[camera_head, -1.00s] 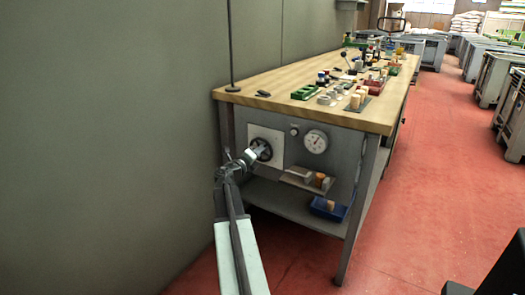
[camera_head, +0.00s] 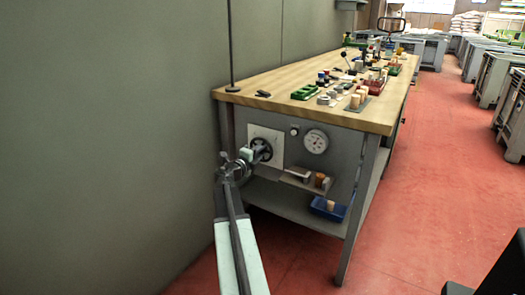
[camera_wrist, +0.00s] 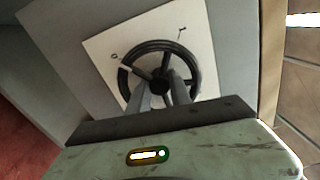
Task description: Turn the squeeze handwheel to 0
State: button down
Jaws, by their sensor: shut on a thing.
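The squeeze handwheel (camera_wrist: 190,66) is a black spoked ring on a white square plate (camera_wrist: 103,44). The plate carries a "0" at upper left and a "1" at upper right in the wrist view. A pale mark on the rim lies close to the "0"; I cannot tell whether they line up exactly. My gripper (camera_wrist: 164,88) is shut on the handwheel, its fingers either side of the middle and hiding the lower spokes. In the head view the handwheel (camera_head: 266,142) is on the bench's end panel, with my gripper (camera_head: 259,150) at it.
A round white dial (camera_head: 316,141) and a small knob (camera_head: 294,131) are right of the plate. Below are a small ledge (camera_head: 293,181) with blocks and a blue bin (camera_head: 327,209). The wooden bench top (camera_head: 250,88) holds many small items.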

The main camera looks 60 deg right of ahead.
jog(key=shift+s, duration=0.1)
jog(key=c, duration=1.5)
grip_release()
jog(key=shift+o, duration=0.2)
jog(key=a, duration=0.7)
jog(key=shift+a, duration=0.4)
